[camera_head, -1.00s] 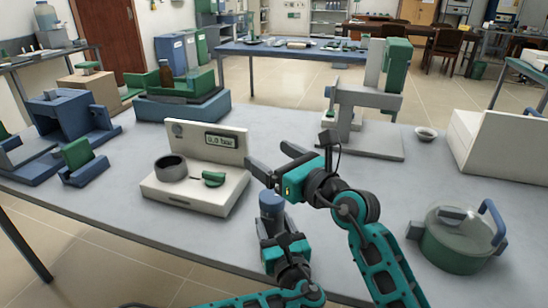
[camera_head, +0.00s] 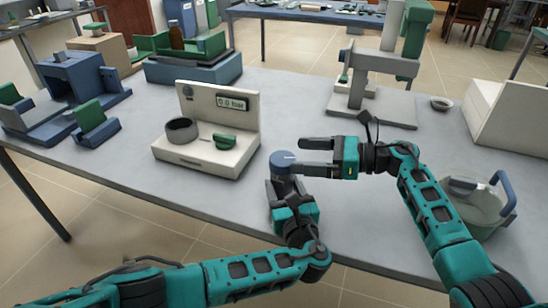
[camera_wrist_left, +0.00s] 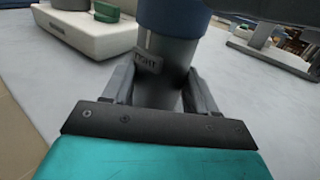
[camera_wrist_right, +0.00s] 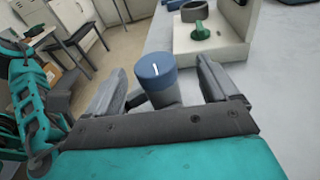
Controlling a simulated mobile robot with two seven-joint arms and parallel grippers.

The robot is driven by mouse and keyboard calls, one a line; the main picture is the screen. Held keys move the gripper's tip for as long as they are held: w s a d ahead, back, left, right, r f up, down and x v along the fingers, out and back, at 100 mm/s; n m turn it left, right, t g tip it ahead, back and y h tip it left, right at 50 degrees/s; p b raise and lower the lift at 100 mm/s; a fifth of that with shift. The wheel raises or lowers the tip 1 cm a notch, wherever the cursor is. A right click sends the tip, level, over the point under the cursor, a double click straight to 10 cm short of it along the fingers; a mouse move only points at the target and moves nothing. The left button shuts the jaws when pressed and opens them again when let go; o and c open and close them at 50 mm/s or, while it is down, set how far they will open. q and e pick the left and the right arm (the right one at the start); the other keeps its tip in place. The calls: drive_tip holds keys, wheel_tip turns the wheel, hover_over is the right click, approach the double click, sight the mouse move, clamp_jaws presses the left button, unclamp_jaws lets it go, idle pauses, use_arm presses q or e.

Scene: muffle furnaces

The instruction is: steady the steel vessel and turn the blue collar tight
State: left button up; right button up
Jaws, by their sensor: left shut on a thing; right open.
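The steel vessel (camera_wrist_left: 160,75) stands upright on the table, with a small plate on its side in the left wrist view. The blue collar (camera_head: 284,162) sits on top of it; the collar also shows in the right wrist view (camera_wrist_right: 156,72) with a white mark on its top. My left gripper (camera_head: 284,187) is shut on the vessel's body below the collar. My right gripper (camera_head: 300,157) is open, level with the collar and at its right.
A white unit with a display (camera_head: 231,103), a dark ring (camera_head: 181,131) and a green knob (camera_head: 224,139) stands left of the vessel. A grey press (camera_head: 372,85) stands behind. A glass pot (camera_head: 478,205) with a blue handle is at right. Table space between them is clear.

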sight(274, 157)
drive_tip(key=d+f+n+g+y, duration=0.2)
drive_tip(key=d, duration=0.3)
drive_tip(key=a, duration=1.2)
drive_tip(key=shift+w+a+r, duration=0.1)
drive_tip(key=shift+r, duration=0.15)
drive_tip(key=shift+c, duration=0.2)
drive_tip(key=shift+f, duration=0.1)
drive_tip(key=c, duration=0.9)
